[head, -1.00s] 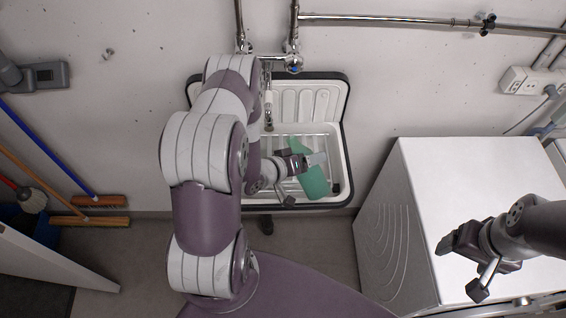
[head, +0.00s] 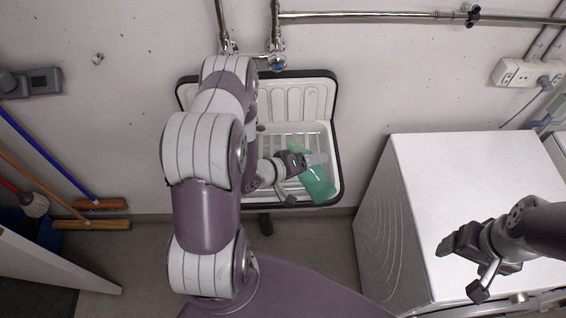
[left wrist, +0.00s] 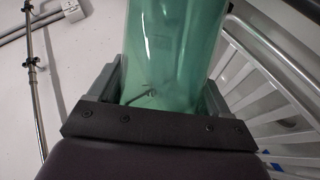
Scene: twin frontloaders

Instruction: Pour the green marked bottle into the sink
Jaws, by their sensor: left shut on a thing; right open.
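A translucent green bottle (head: 318,183) shows over the white sink (head: 330,140) in the head view. My left gripper (head: 312,160) is shut on the bottle, inside the sink's outline. In the left wrist view the bottle (left wrist: 172,50) sits between the fingers and fills the upper middle. Its far end is cut off by the frame, and I cannot see a liquid stream or the bottle's mouth. The sink's rack bars (left wrist: 275,65) show to the right of the bottle. My right gripper (head: 455,240) is open and empty, above the white machine at the right.
A white front-loading machine (head: 480,170) stands right of the sink. A tap valve (head: 278,62) and pipes run along the wall above the sink. Brooms (head: 95,224) lean at the left, near a white door panel (head: 60,262).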

